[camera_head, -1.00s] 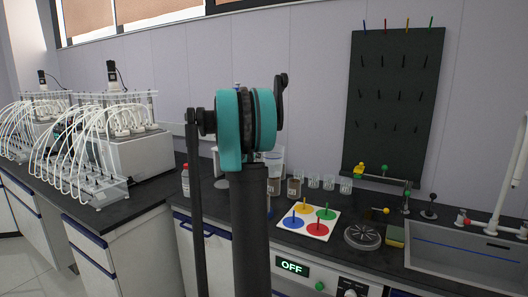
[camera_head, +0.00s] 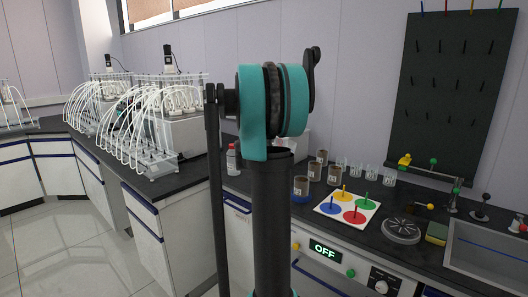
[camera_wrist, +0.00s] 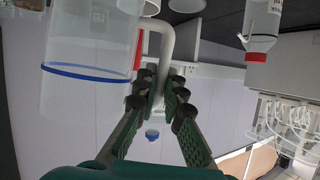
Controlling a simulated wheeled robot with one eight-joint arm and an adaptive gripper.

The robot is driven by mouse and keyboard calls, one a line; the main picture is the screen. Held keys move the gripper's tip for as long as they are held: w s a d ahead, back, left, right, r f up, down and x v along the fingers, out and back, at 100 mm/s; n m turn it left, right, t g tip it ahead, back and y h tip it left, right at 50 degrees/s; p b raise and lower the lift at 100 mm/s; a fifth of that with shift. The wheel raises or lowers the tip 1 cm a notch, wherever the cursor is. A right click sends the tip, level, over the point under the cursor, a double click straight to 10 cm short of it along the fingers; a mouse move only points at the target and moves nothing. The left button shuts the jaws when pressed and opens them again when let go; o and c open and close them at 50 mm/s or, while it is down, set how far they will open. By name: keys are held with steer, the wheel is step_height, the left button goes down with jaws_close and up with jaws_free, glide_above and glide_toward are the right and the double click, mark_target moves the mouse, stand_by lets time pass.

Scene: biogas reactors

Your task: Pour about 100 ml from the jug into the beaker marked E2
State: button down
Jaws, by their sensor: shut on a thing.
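The jug (camera_wrist: 85,60) is a large clear vessel with a blue band, a red mark and a pale handle (camera_wrist: 160,45). It fills the upper left of the wrist view. My gripper (camera_wrist: 160,88) has its green fingers shut on the handle. In the head view my arm hides the gripper; a pale shape beside the arm joint may be part of the jug. Several small clear glass beakers (camera_head: 373,172) stand in a row at the back of the bench. Their marks are too small to read, so I cannot tell which is E2.
Several brown-filled jars (camera_head: 333,175) stand left of the beakers. In front are a white board with coloured discs (camera_head: 347,205), a round grey plate (camera_head: 401,230) and a sink (camera_head: 490,255). A red-capped bottle (camera_head: 233,159) and tubed reactors (camera_head: 150,130) are left.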

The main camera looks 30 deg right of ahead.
steer(key=shift+s+d+r+m, duration=0.2)
steer(key=shift+s+d+m, duration=0.05)
steer(key=shift+d+m, duration=0.05)
steer(key=f+m+t, duration=0.1)
steer(key=s+d+f+m+y, duration=0.1)
steer(key=shift+m+t, duration=0.3)
steer(key=shift+t, duration=0.1)
steer(key=shift+s+d+r+m+t+y, duration=0.25)
steer(key=shift+s+d+r+m+t, duration=0.15)
steer(key=shift+m, duration=0.35)
steer(key=shift+s+d+r+m+t+y, duration=0.3)
steer(key=shift+r+m+t, duration=0.15)
steer(key=shift+m, duration=0.3)
steer(key=shift+s+d+r+m+t, duration=0.25)
steer(key=shift+s+d+m+t, duration=0.15)
steer(key=shift+m, duration=0.2)
steer(key=shift+s+d+r, duration=0.1)
steer(key=shift+s+r, duration=0.05)
steer(key=shift+r, duration=0.05)
steer(key=shift+s+d+r+m+t, duration=0.25)
steer(key=shift+s+d+r+m, duration=0.2)
steer(key=shift+m, duration=0.35)
stand_by(2.0)
steer(key=shift+w+a+f, duration=0.1)
steer(key=shift+w, duration=0.05)
stand_by(0.4)
